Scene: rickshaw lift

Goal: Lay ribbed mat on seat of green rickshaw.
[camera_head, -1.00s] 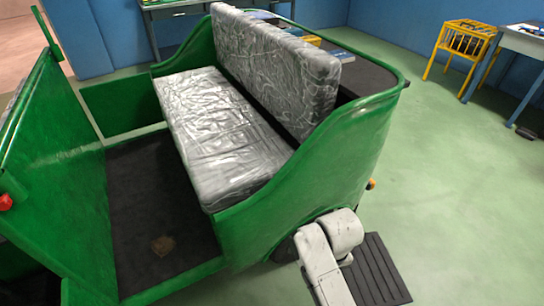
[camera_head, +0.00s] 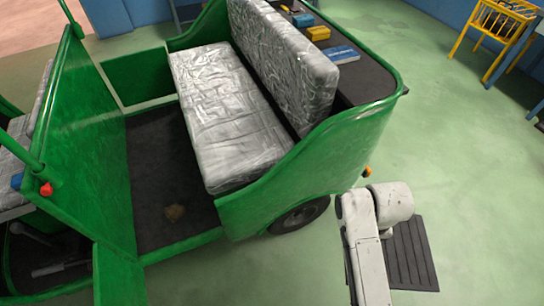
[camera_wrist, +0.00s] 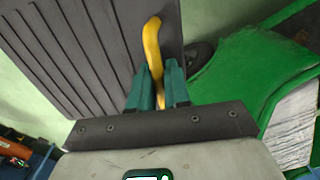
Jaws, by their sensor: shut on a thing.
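The ribbed mat (camera_head: 414,254) is dark grey and partly hidden behind my pale arm in the head view. It fills the upper left of the wrist view (camera_wrist: 80,50). My gripper (camera_wrist: 158,88) has teal fingers shut on a yellow handle-like piece (camera_wrist: 153,45) that lies against the mat. The fingers are hidden in the head view. The green rickshaw (camera_head: 300,180) stands left of the mat, its seat (camera_head: 225,120) covered in shiny, wrinkled grey wrapping and bare on top. The seat also shows at the wrist view's right edge (camera_wrist: 295,125).
The wrapped backrest (camera_head: 285,60) rises behind the seat. The rickshaw's green side panel and rear wheel (camera_head: 300,216) lie between the mat and the seat. A blue book-like item and small boxes (camera_head: 318,33) lie behind the backrest. Green floor at right is clear up to a yellow stool (camera_head: 490,25).

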